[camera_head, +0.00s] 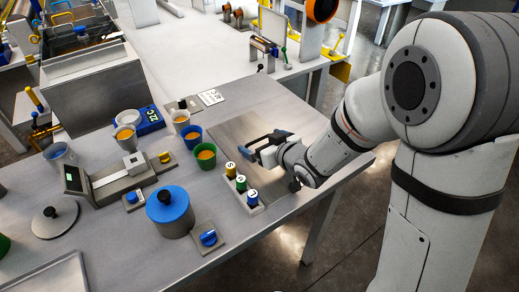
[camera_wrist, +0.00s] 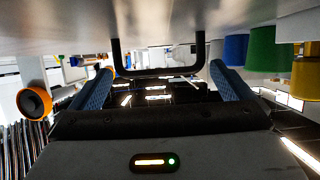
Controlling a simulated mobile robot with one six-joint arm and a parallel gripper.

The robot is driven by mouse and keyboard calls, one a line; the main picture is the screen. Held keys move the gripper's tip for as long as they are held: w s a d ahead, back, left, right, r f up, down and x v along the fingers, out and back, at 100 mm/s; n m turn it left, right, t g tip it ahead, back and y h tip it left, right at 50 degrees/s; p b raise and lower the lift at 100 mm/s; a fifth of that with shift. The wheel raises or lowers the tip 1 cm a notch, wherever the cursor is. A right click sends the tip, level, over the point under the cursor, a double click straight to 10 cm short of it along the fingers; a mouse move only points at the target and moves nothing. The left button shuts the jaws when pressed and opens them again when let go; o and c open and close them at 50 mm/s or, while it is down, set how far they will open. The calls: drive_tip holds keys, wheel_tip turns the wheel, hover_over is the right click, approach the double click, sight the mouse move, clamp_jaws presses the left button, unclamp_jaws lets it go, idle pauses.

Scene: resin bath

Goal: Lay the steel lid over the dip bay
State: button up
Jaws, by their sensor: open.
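The steel lid (camera_head: 253,124) looks like a flat grey sheet lying on the right part of the table. In the wrist view, its underside or face fills the top as a pale plate (camera_wrist: 70,25), with a black U-shaped handle (camera_wrist: 158,73) standing out from it. My gripper (camera_head: 266,143) is over the lid in the head view. Its two blue fingers (camera_wrist: 163,88) are spread wide, with the handle showing between them; I cannot tell whether they touch it. An open steel tank (camera_head: 95,92) at the upper left may be the dip bay; its inside is partly hidden.
A rack of labelled bottles (camera_head: 242,190) stands close left of my gripper. Cups of orange liquid, such as the green cup (camera_head: 206,164), stand beyond it. A blue-topped pot (camera_head: 170,212), a scale (camera_head: 108,183) and a round knobbed lid (camera_head: 55,218) occupy the table's left.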

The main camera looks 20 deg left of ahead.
drive_tip(key=c, duration=1.1)
